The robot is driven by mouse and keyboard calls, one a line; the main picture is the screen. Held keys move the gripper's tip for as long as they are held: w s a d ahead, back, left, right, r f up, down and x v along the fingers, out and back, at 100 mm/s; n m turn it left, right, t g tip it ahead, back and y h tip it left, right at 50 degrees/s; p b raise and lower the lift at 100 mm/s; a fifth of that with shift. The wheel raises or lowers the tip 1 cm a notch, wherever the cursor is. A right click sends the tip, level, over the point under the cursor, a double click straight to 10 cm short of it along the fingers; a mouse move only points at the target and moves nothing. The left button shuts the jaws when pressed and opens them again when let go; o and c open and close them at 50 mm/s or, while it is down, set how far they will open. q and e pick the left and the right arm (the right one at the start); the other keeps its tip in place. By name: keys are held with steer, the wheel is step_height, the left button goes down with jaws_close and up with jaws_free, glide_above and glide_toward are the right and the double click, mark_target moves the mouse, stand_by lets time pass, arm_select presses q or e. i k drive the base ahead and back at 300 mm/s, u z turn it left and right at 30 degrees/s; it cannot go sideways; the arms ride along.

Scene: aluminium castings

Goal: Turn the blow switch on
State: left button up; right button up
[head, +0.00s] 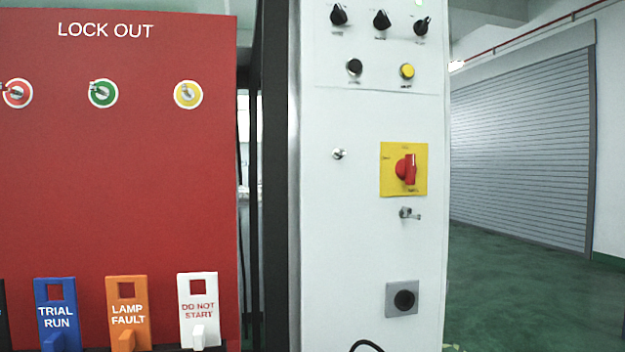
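A white control panel (370,240) stands upright in the middle. Its top row has three black rotary knobs: left (338,15), middle (381,19) and right (422,26). Below them are another black knob (354,67) and a yellow round button or knob (407,71). The small labels are too blurred to read, so I cannot tell which one is the blow switch. A red rotary handle (406,169) sits on a yellow plate, its grip roughly upright. Neither of my grippers is in view.
A red "LOCK OUT" board (120,190) stands at the left with three round key-type switches. Blue (55,295), orange (128,290) and white (197,290) tags hang along its bottom. A small metal latch (409,214) and a black socket (404,299) protrude from the panel. Open green floor lies right.

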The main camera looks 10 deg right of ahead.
mark_target(382, 22)
steer(key=k, duration=0.5)
steer(key=z, duration=1.85)
steer(key=i, duration=2.5)
steer(key=u, duration=2.15)
